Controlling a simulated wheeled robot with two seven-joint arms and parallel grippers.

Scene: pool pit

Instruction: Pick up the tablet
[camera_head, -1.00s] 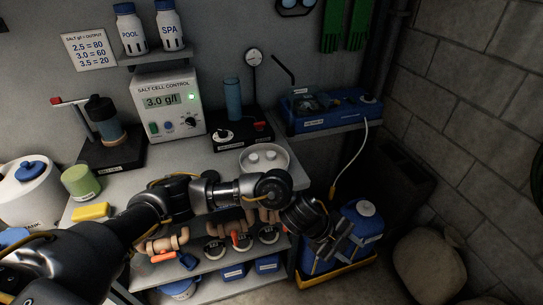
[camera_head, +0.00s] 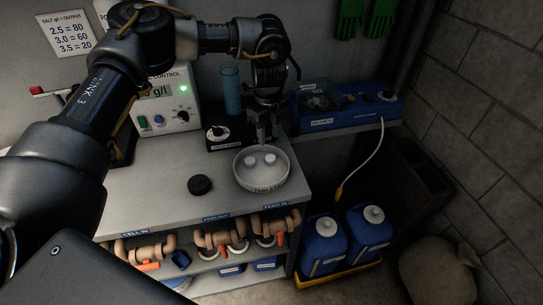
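My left gripper (camera_head: 264,140) points down just behind and above the dish. Its two fingers look apart, with nothing seen between them. The fingertips appear close to the dish's back rim; I cannot tell the exact height. My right gripper is not in view.
A black round cap (camera_head: 200,185) lies left of the dish. The salt cell control box (camera_head: 165,112), a blue cylinder (camera_head: 232,92) on a black stand and a blue case (camera_head: 340,110) stand behind. Blue jugs (camera_head: 325,245) are below right. The counter front is clear.

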